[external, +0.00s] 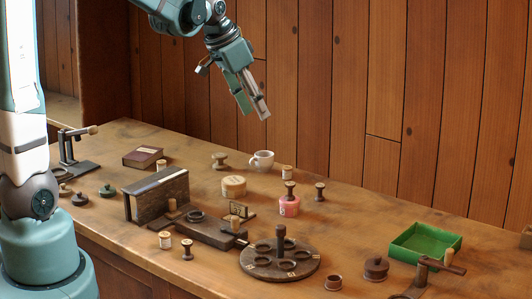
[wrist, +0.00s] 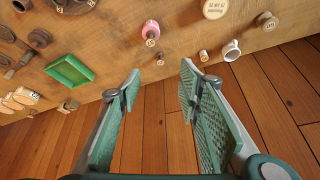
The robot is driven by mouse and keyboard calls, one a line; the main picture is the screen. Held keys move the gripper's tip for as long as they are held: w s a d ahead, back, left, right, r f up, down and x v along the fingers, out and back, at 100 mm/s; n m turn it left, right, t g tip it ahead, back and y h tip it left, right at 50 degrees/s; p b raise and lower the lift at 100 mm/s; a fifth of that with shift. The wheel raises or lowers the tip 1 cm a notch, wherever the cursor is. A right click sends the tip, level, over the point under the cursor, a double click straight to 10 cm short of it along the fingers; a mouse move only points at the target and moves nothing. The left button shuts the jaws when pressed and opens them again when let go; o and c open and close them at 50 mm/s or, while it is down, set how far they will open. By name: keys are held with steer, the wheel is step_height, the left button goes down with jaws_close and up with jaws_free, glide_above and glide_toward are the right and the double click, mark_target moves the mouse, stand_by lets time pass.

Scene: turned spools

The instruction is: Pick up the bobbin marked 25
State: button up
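Several turned wooden bobbins stand on the bench. A dark one (external: 290,189) is on a pink marked pot (external: 288,206); this bobbin also shows in the wrist view (wrist: 151,42). Another dark bobbin (external: 320,191) stands just right of it, and a pale one (external: 287,172) behind. Further bobbins stand at the front, one pale (external: 165,240) and one brown (external: 187,250). Their marks are too small to read, so I cannot tell which is 25. My gripper (external: 255,108) is high above the bench's back edge, open and empty; its spread fingers show in the wrist view (wrist: 160,72).
A round dark rack (external: 250,268) with a central post stands at the front. A green tray (external: 426,242), a white mug (external: 262,160), a round pale box (external: 234,186) and a dark slotted stand (external: 160,195) are around it. A wooden wall rises behind the bench.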

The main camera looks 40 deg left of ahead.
steer(key=w+d+f+m+b, duration=0.1)
steer(key=w+d+f+m, duration=0.15)
steer(key=w+f, duration=0.7)
steer(key=m+g+h+b, duration=0.1)
glide_toward(320, 185)
steer(key=f, duration=0.1)
steer(key=shift+w+d+f+g, duration=0.3)
steer(key=shift+w+f, duration=0.1)
steer(key=shift+f, duration=0.15)
steer(key=shift+x, duration=1.3)
steer(key=shift+b+x, duration=0.3)
steer(key=shift+x, duration=2.3)
steer(key=shift+w, duration=0.1)
steer(key=shift+c, duration=0.6)
